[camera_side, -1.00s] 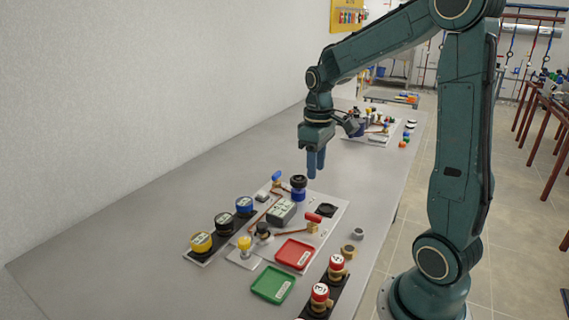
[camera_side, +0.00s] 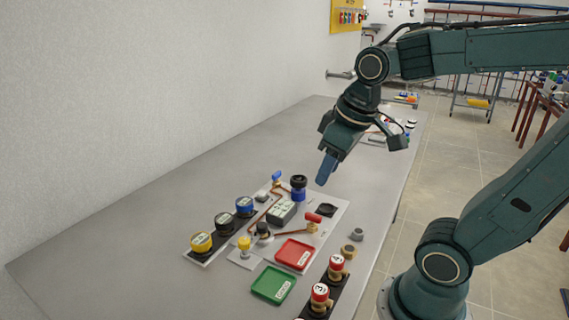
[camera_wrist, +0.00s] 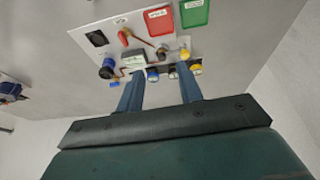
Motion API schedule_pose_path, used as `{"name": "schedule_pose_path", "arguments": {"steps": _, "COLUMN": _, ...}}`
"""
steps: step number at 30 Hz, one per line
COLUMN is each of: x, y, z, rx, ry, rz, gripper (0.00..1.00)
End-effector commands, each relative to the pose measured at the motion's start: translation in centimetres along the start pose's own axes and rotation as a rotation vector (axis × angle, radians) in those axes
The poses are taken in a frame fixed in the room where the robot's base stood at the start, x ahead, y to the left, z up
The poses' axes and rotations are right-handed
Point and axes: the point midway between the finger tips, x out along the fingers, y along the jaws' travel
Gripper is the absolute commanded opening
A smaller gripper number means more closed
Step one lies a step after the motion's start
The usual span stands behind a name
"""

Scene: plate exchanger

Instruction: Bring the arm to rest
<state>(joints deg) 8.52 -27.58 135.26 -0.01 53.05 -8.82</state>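My gripper (camera_side: 326,170) hangs in the air above the right part of the table, beyond the white board (camera_side: 336,203), and touches nothing. Its blue fingers point down and tilt to the left in the side view. In the wrist view the two fingers (camera_wrist: 160,92) stand well apart with nothing held between them. The board carries a grey box (camera_side: 282,212), a black-capped blue part (camera_side: 298,188), a red-handled valve (camera_side: 313,222) and copper pipes. My arm stretches in from the right.
A red tray (camera_side: 294,254) and a green tray (camera_side: 273,285) lie at the near side. Yellow, black and blue capped parts (camera_side: 201,243) stand on a strip at left. Red-capped parts (camera_side: 320,297) stand at the near right. The left of the table is clear.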

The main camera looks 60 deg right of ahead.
Motion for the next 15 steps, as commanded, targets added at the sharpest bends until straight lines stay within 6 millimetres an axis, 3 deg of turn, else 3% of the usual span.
{"name": "schedule_pose_path", "arguments": {"steps": 6, "x": -1.4, "y": -2.2, "z": 2.6, "rx": 0.005, "ry": 0.099, "rz": -0.023, "gripper": 0.36}}
{"name": "schedule_pose_path", "arguments": {"steps": 15, "x": -1.9, "y": -3.3, "z": 4.3, "rx": 0.017, "ry": 0.158, "rz": -0.047, "gripper": 0.36}}
